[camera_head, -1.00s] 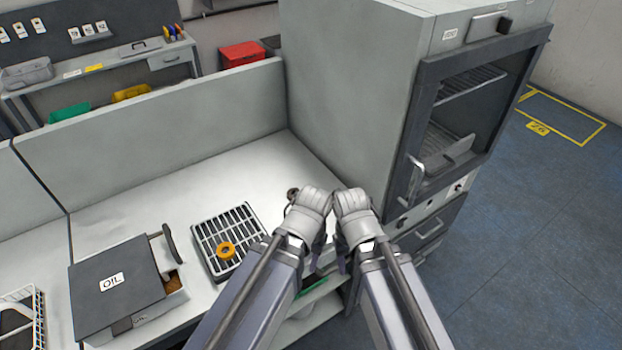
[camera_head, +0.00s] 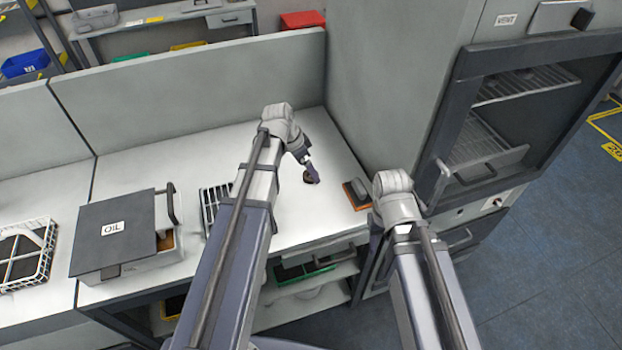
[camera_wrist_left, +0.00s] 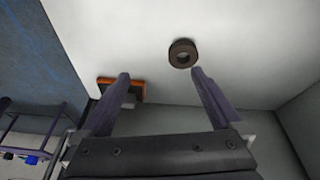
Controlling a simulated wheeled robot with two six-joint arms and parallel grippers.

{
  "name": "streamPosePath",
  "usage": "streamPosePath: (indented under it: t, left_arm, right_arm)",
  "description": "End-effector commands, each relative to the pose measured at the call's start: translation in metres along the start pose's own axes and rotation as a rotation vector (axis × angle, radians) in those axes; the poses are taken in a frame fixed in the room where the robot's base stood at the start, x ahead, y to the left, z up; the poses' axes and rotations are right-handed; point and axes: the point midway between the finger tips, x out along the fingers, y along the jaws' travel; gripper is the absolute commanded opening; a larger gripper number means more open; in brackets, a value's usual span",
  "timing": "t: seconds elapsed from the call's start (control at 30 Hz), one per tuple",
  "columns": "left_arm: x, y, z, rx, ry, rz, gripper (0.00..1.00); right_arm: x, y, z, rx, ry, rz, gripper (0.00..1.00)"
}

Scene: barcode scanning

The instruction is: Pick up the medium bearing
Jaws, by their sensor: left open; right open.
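A dark brown ring-shaped bearing (camera_wrist_left: 183,53) lies flat on the white worktop in the left wrist view, just beyond the tip of the right-hand finger. It also shows in the head view (camera_head: 311,177), partly covered by my left gripper (camera_head: 307,165). In the left wrist view my left gripper (camera_wrist_left: 160,73) is open with nothing between its fingers. The bearing is off to one side of the gap. My right gripper (camera_head: 394,184) is at the table's right front corner, open; its fingers are mostly hidden by the wrist.
A dark block with orange edges (camera_head: 356,194) lies on the worktop right of the bearing. A slotted rack (camera_head: 211,203) is partly behind my left arm.

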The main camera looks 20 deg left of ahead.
Motion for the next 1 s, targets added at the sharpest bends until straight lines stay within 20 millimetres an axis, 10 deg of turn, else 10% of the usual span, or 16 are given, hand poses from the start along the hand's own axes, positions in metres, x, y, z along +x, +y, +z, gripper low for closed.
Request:
streamPosePath:
  t: [0.2,1.0]
  left_arm:
    - [-0.004,-0.040,0.005,0.063,0.063,-0.021,0.99]
    - [0.033,-0.040,0.004,0.068,0.064,-0.021,0.99]
  right_arm:
    - [0.004,0.000,0.000,0.000,0.000,0.000,0.50]
    - [0.038,-0.004,-0.002,0.000,0.000,0.000,0.50]
